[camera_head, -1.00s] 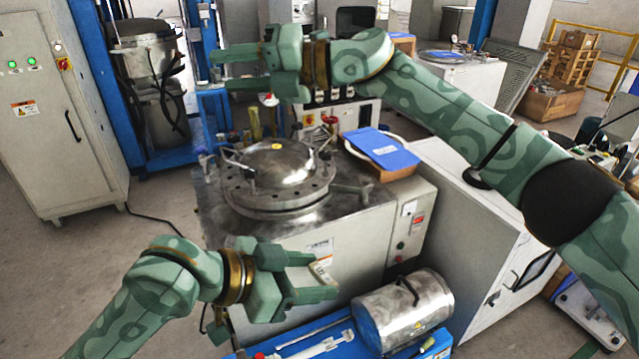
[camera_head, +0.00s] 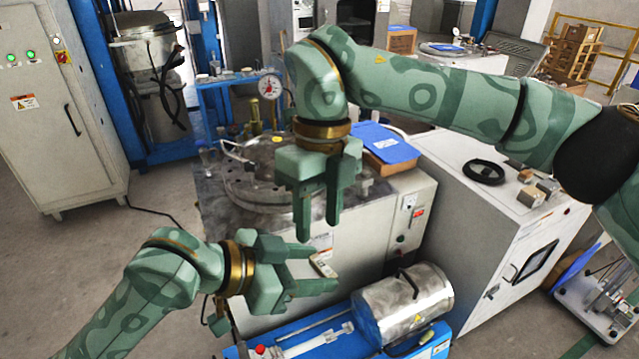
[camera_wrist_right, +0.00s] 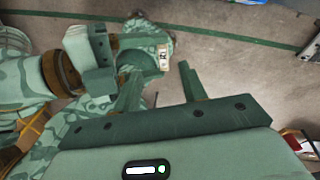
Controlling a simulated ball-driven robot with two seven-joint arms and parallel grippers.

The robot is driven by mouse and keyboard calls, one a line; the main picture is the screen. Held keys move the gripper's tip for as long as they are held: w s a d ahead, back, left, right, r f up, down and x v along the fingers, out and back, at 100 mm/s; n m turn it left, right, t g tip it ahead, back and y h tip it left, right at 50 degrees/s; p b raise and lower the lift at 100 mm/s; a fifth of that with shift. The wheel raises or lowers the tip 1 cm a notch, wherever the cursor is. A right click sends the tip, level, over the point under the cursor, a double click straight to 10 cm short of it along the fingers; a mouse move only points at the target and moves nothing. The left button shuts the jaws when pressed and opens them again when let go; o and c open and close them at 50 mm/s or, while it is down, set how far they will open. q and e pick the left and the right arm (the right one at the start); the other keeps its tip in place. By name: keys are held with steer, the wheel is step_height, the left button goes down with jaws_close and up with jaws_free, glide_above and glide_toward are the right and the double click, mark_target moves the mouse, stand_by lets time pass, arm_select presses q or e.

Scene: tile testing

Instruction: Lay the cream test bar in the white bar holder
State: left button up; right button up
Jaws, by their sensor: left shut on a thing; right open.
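My left gripper (camera_head: 322,268) is shut on a small, pale cream bar (camera_head: 323,264), held tilted at its fingertips in front of the grey machine. The bar also shows in the right wrist view (camera_wrist_right: 163,57), with dark marks on its face. My right gripper (camera_head: 318,228) is open and empty, pointing down just above the bar; in its own wrist view its fingers (camera_wrist_right: 160,85) are spread, with the left gripper beyond them. I cannot make out the white bar holder for certain.
A grey machine (camera_head: 370,235) with a round metal lid stands behind the grippers. A blue-based device (camera_head: 290,338) with a metal cylinder (camera_head: 405,305) lies below them. A white cabinet (camera_head: 480,225) at right carries a black ring (camera_head: 485,172) and small blocks (camera_head: 540,190).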

mark_target(316, 265)
steer(key=f, duration=0.4)
steer(key=s+f, duration=0.1)
steer(key=f, duration=0.1)
steer(key=shift+a+f, duration=0.1)
steer(key=shift+f, duration=0.1)
steer(key=shift+s+a, duration=0.1)
steer(key=shift+s, duration=0.05)
jaws_close()
arm_select(q)
steer(key=o, duration=1.1)
steer(key=shift+c, duration=0.2)
